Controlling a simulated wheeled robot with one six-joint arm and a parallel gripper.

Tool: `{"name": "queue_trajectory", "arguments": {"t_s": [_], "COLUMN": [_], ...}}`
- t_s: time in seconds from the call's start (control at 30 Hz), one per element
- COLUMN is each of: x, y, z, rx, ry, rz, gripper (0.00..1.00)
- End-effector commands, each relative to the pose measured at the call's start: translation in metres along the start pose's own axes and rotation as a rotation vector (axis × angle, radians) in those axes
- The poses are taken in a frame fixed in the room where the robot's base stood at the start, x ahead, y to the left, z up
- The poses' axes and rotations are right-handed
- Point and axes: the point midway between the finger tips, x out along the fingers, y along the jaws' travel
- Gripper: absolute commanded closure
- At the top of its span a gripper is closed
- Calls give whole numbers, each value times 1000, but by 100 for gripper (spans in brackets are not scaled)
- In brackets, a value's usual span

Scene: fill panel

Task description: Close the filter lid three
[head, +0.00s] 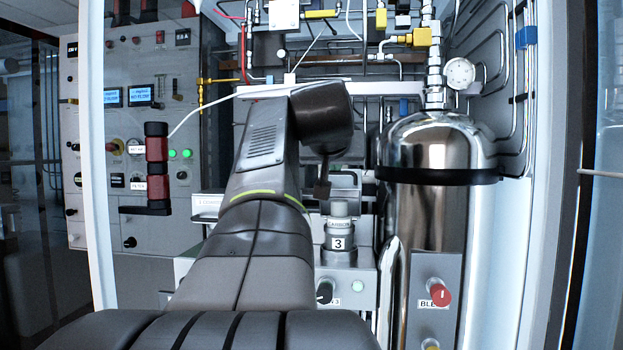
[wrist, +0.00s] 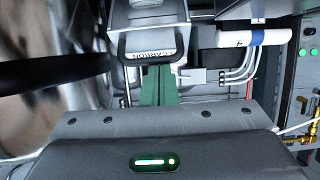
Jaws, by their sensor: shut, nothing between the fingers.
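Filter three (head: 338,228) is a grey cylinder marked CARBON and 3, standing upright in its housing, low centre in the head view. A pale metal piece with a frame-like edge (head: 346,179) is just above and behind it; it looks like the raised lid, but my arm partly covers it. My gripper (head: 322,188) is above the filter's left side. In the wrist view my gripper's green fingers (wrist: 158,82) are together and empty. They point at a dark handle bar (wrist: 122,60) around a grey block (wrist: 150,18) lettered CARBON. I cannot tell whether they touch.
A large shiny tank (head: 437,220) with a black band stands close on the right. A dark knob (head: 324,291) and a red knob (head: 438,291) stick out below. Pipes and valves fill the back. A control panel (head: 140,190) is on the left.

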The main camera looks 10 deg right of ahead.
Motion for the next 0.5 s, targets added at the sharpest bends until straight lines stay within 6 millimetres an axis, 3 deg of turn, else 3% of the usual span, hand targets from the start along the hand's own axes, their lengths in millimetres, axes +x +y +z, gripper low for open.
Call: {"name": "queue_trajectory", "arguments": {"t_s": [0.03, 0.5], "x": [1, -18], "y": [0, 0], "z": [14, 48], "rx": [-1, -1], "ry": [27, 288], "rz": [0, -2], "gripper": [100, 100]}}
